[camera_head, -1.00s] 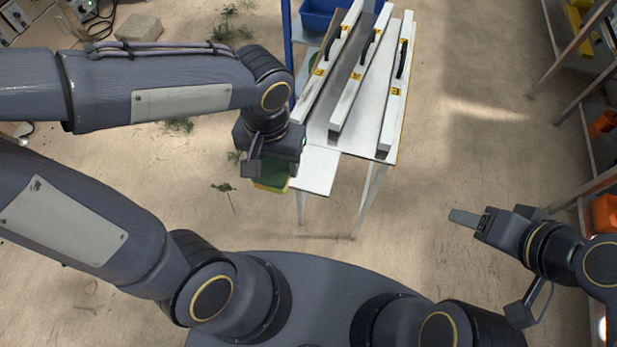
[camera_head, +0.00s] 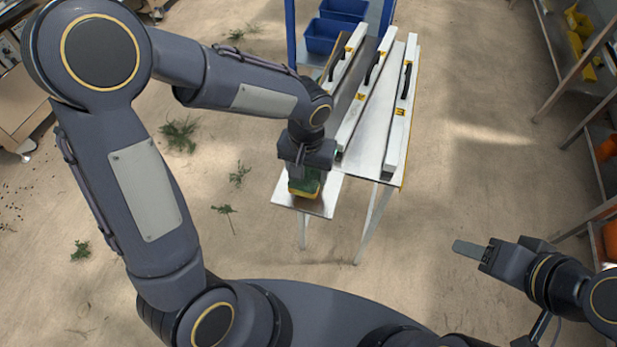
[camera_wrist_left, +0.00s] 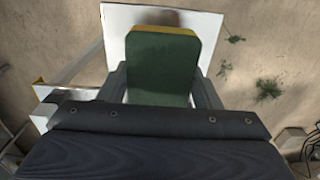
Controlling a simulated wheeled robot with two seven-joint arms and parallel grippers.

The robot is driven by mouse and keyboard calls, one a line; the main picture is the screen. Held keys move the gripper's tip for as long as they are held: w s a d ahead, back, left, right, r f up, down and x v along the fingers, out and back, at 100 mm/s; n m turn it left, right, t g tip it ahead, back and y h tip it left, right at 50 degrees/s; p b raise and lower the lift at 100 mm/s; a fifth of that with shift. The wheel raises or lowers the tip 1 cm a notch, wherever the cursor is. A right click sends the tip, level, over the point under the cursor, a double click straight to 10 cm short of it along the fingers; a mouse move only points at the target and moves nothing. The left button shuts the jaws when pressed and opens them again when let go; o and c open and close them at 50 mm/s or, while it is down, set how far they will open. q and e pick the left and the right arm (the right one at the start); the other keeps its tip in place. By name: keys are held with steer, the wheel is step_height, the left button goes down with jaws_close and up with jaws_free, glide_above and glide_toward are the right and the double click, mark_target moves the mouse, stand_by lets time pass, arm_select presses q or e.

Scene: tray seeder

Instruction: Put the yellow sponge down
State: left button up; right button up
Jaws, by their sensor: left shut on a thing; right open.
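The yellow sponge (camera_head: 303,192) with a green scouring face is in my left gripper (camera_head: 304,176), over the small pale shelf (camera_head: 325,204) at the table's near left end. In the left wrist view the sponge's green face (camera_wrist_left: 160,68) fills the space between the two fingers, with a yellow edge at its far end. A dark shadow lies on the white shelf (camera_wrist_left: 117,30) just beyond it. I cannot tell whether the sponge touches the shelf. My right gripper (camera_head: 472,250) is open and empty above the floor at the right.
The narrow table (camera_head: 366,150) carries several long white bars with black handles. Blue bins (camera_head: 322,36) stand behind it. Metal racks with yellow and orange bins (camera_head: 611,240) line the right side. Green plant scraps (camera_head: 180,133) lie on the sandy floor.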

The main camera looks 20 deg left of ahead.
mark_target(308, 179)
arm_select(q)
steer(key=shift+w+f, duration=0.15)
steer(key=shift+f, duration=0.15)
steer(key=shift+w+f, duration=0.1)
steer(key=shift+f, duration=1.45)
steer(key=shift+b, duration=0.3)
steer(key=shift+f, duration=0.2)
steer(key=o, duration=0.9)
steer(key=shift+r, duration=0.1)
